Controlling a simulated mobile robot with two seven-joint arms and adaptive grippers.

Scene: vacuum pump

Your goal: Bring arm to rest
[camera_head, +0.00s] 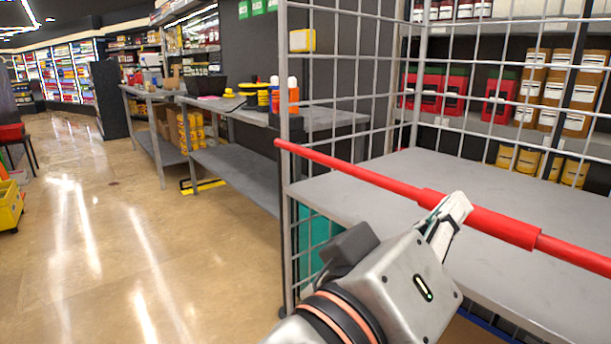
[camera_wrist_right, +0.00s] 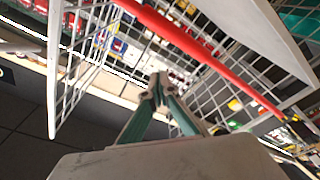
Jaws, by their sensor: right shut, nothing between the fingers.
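My right gripper (camera_head: 456,208) reaches in from the bottom of the head view, in front of the shelf unit. Its fingers are closed together and empty; the closed tips also show in the right wrist view (camera_wrist_right: 159,84). A long red rod (camera_head: 490,223) with a thicker middle section crosses the head view from the wire frame to the right edge. The gripper overlaps part of it. In the right wrist view the rod (camera_wrist_right: 205,55) runs diagonally beyond the fingertips, not between them. I cannot tell whether they touch. My left gripper is not in view.
A grey shelf (camera_head: 390,180) with white wire mesh (camera_head: 345,95) stands close to my right arm. Red and brown packages (camera_head: 500,98) fill racks behind it. Grey workbenches (camera_head: 235,170) stand farther back. The shiny floor (camera_head: 120,260) at left is mostly clear, with a yellow bin (camera_head: 10,207) at its edge.

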